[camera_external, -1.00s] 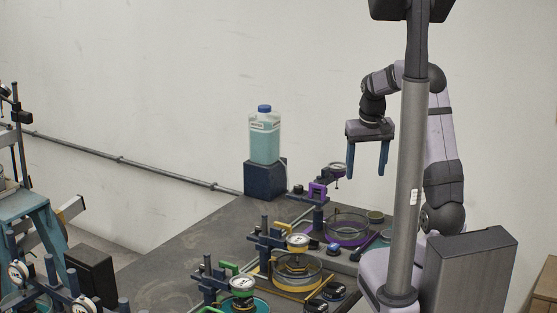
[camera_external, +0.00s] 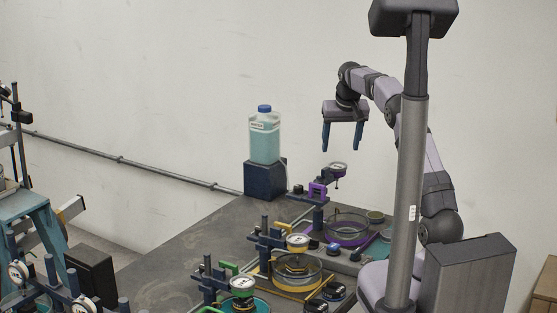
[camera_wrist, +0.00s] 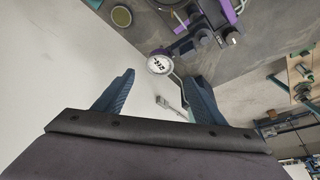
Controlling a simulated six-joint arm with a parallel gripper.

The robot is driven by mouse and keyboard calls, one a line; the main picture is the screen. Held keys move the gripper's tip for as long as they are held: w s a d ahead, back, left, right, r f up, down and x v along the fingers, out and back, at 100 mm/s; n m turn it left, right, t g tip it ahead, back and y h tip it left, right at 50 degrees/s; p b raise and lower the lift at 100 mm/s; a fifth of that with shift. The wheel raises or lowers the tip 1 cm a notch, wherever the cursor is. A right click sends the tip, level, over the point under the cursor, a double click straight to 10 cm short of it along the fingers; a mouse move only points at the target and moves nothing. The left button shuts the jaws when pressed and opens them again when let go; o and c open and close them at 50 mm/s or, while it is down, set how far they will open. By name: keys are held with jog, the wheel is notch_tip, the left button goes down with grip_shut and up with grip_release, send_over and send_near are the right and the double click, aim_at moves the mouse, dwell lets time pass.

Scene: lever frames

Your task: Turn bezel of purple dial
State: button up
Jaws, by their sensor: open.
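The purple dial (camera_external: 337,169) sits on a stand with a purple clamp (camera_external: 317,192), above a round glass dish on a purple base (camera_external: 347,241). In the wrist view the dial (camera_wrist: 159,64) shows a white face with dark markings, just beyond the fingertips and between them. My gripper (camera_external: 342,150) is open, fingers pointing down, above the dial and apart from it. Its two blue fingers also show in the wrist view (camera_wrist: 160,80), with nothing held between them.
A yellow dial (camera_external: 297,241) and a green dial (camera_external: 242,283) stand on similar fixtures nearer the camera. A jug of pale blue liquid (camera_external: 265,138) stands on a dark block (camera_external: 264,177) to the left. The left part of the bench (camera_external: 190,250) is clear.

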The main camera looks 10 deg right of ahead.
aim_at(337, 165)
jog(key=shift+p+x, duration=1.15)
jog(key=shift+x, duration=2.25)
jog(key=shift+s, duration=0.1)
jog(key=c, duration=1.1)
